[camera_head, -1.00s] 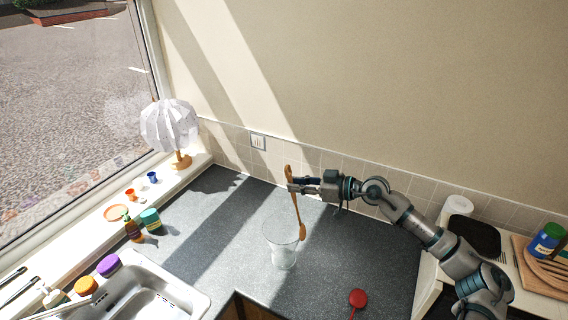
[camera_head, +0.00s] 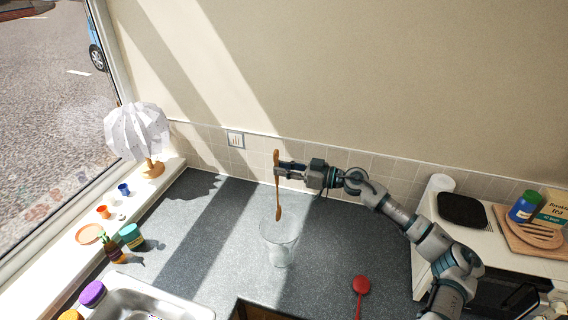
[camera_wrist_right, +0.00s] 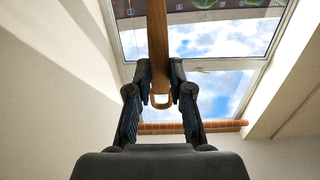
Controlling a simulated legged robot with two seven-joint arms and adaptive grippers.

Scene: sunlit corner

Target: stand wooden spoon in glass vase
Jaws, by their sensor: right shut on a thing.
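The wooden spoon (camera_head: 277,200) hangs nearly upright in the head view, one end pointing down over the vase. My right gripper (camera_head: 280,170) is shut on it at its upper part; in the right wrist view the spoon (camera_wrist_right: 157,45) runs between the fingertips (camera_wrist_right: 160,82). The glass vase (camera_head: 281,246) stands upright on the worktop. The spoon's lower end is just above or behind the vase's rim; I cannot tell whether it is inside. My left gripper is not in view.
A sink (camera_head: 150,303) is at the lower left. A lamp (camera_head: 138,132) and small pots line the windowsill. The worktop around the vase is clear.

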